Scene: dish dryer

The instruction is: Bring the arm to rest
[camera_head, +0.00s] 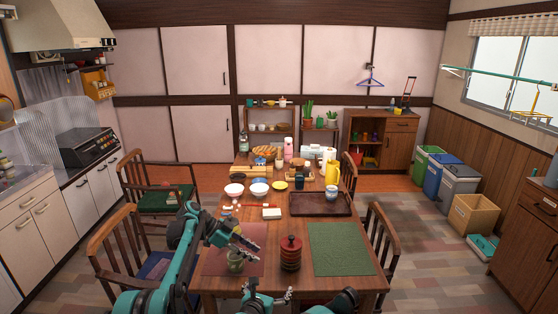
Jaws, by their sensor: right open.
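My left gripper (250,240) is over the near left part of the wooden dining table (288,238), above the reddish placemat (219,263) and close to a green cup (235,261). Its fingers show small and from the side, so I cannot tell whether they are apart. My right gripper (270,294) is low at the near edge of the table, with its fingers spread and nothing seen between them. The arm behind it is mostly cut off by the bottom edge of the view.
A dark red stacked container (290,253) stands between the reddish placemat and a green placemat (341,249). A dark tray (302,205), white bowls (260,189) and a yellow pitcher (332,173) stand farther back. Wooden chairs (381,240) flank the table.

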